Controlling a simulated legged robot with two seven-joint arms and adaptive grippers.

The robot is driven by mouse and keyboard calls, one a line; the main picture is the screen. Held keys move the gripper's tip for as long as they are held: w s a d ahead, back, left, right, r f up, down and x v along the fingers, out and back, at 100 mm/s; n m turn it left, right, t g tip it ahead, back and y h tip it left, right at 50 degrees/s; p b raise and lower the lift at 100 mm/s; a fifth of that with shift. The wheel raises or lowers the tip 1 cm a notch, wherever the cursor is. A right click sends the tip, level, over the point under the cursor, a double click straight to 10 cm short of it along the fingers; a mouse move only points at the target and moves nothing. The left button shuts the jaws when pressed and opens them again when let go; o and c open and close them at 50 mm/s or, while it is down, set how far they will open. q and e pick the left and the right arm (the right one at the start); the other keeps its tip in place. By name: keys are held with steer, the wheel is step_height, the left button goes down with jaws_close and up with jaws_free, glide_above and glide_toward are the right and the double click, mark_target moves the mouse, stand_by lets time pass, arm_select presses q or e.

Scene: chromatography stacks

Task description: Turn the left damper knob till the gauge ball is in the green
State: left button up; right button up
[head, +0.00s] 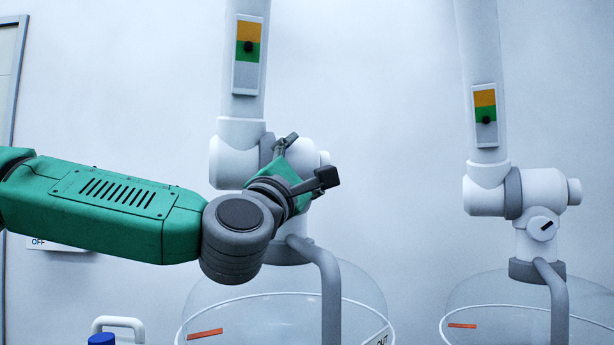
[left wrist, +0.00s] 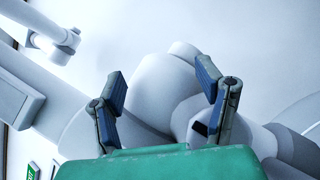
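The left gauge (head: 248,50) is on the left duct, with an orange band above a green one. Its black ball (head: 248,47) sits in the upper green, close to the orange edge. My left gripper (head: 308,158) is in front of the left duct joint (head: 228,160) with its fingers spread, and hides the left damper knob in the head view. In the left wrist view, a pale round part with a black mark, likely the knob (left wrist: 186,118), shows between the open fingers (left wrist: 160,85), nearer the right finger. I cannot tell whether they touch. My right gripper is not in view.
A right duct has its own gauge (head: 485,115), ball low in the green, and its own knob (head: 543,228). Clear domes (head: 366,290) stand below both ducts. A grey pipe (head: 330,290) runs down below my gripper. A blue cap (head: 102,339) is at bottom left.

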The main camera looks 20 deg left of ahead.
arm_select(q)
steer(key=shift+w+a, duration=0.1)
steer(key=s+d+f+b, duration=0.6)
steer(key=s+f+b, duration=0.2)
steer(key=f+b, duration=0.4)
steer(key=shift+s+f+b, duration=0.25)
steer(key=shift+s+b, duration=0.05)
steer(key=shift+b, duration=0.2)
stand_by(0.9)
stand_by(0.4)
